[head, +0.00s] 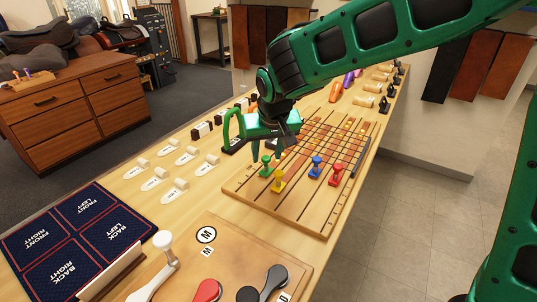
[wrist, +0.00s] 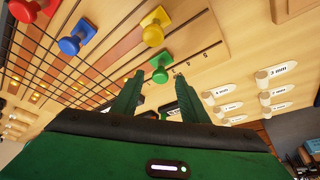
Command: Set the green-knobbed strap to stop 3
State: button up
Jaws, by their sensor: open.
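The wooden strap board (head: 305,217) lies on the bench with knobs in parallel slots and a grid of lines and brown strips toward its far end. The green knob (head: 266,165) stands upright at the left of the knobs; it also shows in the wrist view (wrist: 160,74), just beyond and between my fingertips. My gripper (head: 265,152) is open above and close to the green knob, with nothing between its fingers (wrist: 155,92). I cannot tell whether a finger touches the knob.
A yellow knob (head: 278,180) stands close beside the green one, with blue (head: 316,166) and red (head: 336,174) knobs to the right. White labelled pegs (head: 170,190) lie left of the board. A panel with levers (head: 225,260) is in front.

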jog(key=v, duration=0.9)
jog(key=shift+r, duration=0.45)
jog(key=shift+s, duration=0.1)
jog(key=s+d+f+m+g+h, duration=0.15)
jog(key=s+d, duration=0.25)
jog(key=d, duration=0.9)
jog(key=s+d+f+m+g+h, duration=0.1)
jog(key=s+d+f+m, duration=0.2)
jog(key=d, duration=1.1)
jog(key=s+d+f+m, duration=0.1)
jog(key=s+d, duration=0.2)
jog(key=s, duration=0.4)
jog(key=s+d+f+m+g+y, duration=0.1)
jog(key=s+d+f+m, duration=0.1)
jog(key=s+d, duration=0.2)
jog(key=s+d+f+m+g, duration=0.1)
jog(key=s+d, duration=0.3)
jog(key=s, duration=0.6)
jog(key=shift+d+f+y, duration=0.2)
jog(key=shift+d+y, duration=0.05)
jog(key=shift+y, duration=0.1)
